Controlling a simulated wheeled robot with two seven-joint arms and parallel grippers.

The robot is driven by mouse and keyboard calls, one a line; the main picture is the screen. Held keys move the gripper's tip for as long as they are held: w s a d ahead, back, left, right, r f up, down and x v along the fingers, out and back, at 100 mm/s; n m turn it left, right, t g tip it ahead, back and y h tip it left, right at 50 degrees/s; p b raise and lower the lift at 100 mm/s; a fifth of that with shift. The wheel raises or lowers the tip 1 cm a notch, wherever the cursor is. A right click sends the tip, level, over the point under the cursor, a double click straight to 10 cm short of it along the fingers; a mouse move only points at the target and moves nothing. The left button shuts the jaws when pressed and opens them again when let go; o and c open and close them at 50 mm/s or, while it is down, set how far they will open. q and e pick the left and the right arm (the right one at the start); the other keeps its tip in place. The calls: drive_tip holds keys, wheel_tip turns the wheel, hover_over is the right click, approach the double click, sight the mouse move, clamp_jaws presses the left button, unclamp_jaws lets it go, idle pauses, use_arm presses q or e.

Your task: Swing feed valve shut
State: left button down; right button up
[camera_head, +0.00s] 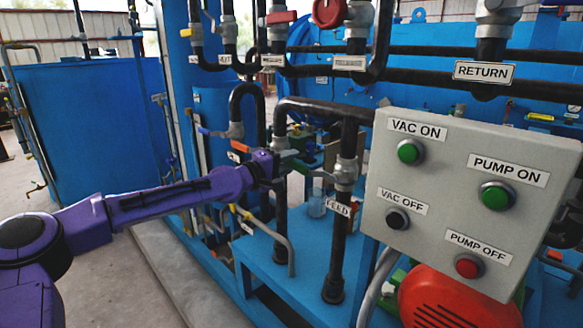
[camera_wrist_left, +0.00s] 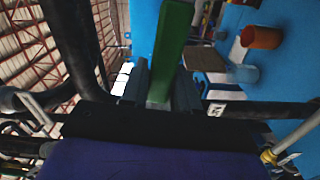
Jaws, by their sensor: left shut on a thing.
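The feed valve (camera_head: 346,172) sits on a black vertical pipe, with a FEED label (camera_head: 337,207) just below it. Its green lever (camera_head: 299,166) points left from the valve toward my left gripper (camera_head: 280,162). In the left wrist view the green lever (camera_wrist_left: 173,50) runs between the two dark fingers of my left gripper (camera_wrist_left: 160,85), which is shut on it. The fingertips are small and partly hidden in the head view. My right gripper is not in view.
A grey control box (camera_head: 465,200) with green, black and red buttons stands close to the right of the valve. A red motor cover (camera_head: 455,300) is below it. Black pipes (camera_head: 245,100) and other valves crowd behind. Open floor (camera_head: 90,210) lies at the left.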

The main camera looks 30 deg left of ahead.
use_arm(q)
drive_tip(key=shift+f+n+b, duration=0.8)
drive_tip(key=shift+f+b, duration=0.05)
drive_tip(key=shift+f, duration=0.15)
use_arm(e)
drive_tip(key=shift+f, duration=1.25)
use_arm(q)
drive_tip(key=c, duration=0.9)
unclamp_jaws()
drive_tip(key=shift+a, duration=0.1)
drive_tip(key=p+v, duration=0.6)
drive_tip(key=v, duration=0.4)
drive_tip(key=shift+s, duration=0.25)
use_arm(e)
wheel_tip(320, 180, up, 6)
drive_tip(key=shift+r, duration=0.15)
